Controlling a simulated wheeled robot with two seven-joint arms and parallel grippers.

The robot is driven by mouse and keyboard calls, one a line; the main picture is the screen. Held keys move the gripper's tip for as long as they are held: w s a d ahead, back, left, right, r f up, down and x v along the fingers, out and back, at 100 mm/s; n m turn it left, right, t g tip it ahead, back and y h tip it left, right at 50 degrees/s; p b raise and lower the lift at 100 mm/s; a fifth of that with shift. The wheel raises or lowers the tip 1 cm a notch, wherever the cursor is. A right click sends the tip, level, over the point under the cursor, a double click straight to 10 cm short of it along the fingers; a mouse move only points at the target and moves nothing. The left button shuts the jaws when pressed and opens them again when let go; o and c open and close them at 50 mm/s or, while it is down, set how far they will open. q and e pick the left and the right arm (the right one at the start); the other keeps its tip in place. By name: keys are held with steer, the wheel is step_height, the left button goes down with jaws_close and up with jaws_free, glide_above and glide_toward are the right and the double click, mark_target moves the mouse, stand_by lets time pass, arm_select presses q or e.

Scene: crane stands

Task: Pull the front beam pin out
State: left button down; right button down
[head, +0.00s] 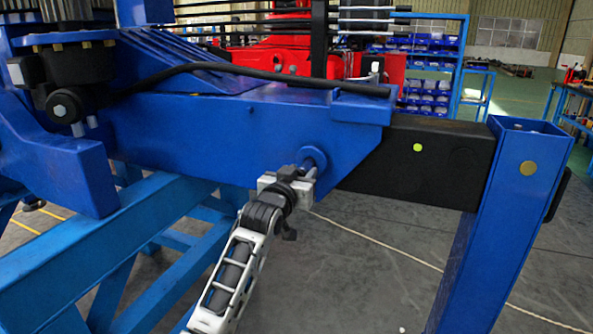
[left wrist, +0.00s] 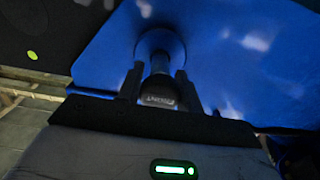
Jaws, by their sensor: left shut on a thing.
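The front beam pin (head: 313,157) sticks out of a round blue boss on the side of the blue beam housing (head: 240,125). My left gripper (head: 309,174) reaches up from below and is shut on the pin's outer end. In the left wrist view the pin (left wrist: 160,88) shows as a dark, lettered end between the two fingers of my left gripper (left wrist: 159,92), in front of the blue round boss (left wrist: 160,45). How far the pin sits in the housing is hidden. My right gripper is not in view.
A black beam (head: 425,160) with a yellow-green dot runs from the housing to a blue upright leg (head: 500,220) at the right. A black hose (head: 230,72) lies along the housing's top. Blue stand frames (head: 90,255) fill the lower left. The grey floor (head: 370,270) below is open.

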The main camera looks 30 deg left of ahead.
arm_select(q)
steer(key=c, duration=1.1)
jaws_free()
steer(key=shift+s+f, duration=0.1)
steer(key=shift+f, duration=0.1)
steer(key=shift+o, duration=0.8)
steer(key=shift+s+r, duration=0.1)
steer(key=shift+r, duration=0.05)
steer(key=s+d, duration=0.2)
steer(key=s, duration=1.3)
steer(key=shift+s+d, duration=0.25)
steer(key=shift+s, duration=0.15)
steer(key=s+d+f+m+g+h, duration=0.1)
steer(key=s+d+f+g+h, duration=0.1)
steer(key=s+d+f, duration=0.3)
steer(key=s+d+f+m+g+h, duration=0.1)
steer(key=s+d+f, duration=0.5)
steer(key=f, duration=0.6)
steer(key=s+d+f+m+g+h+p, duration=0.1)
steer(key=s+d+f+m+g+h, duration=0.1)
steer(key=s+d+f, duration=0.4)
step_height(320, 180, down, 2)
steer(key=shift+d+f+g+h, duration=0.2)
steer(key=shift+g+h, duration=0.4)
steer(key=shift+g, duration=0.5)
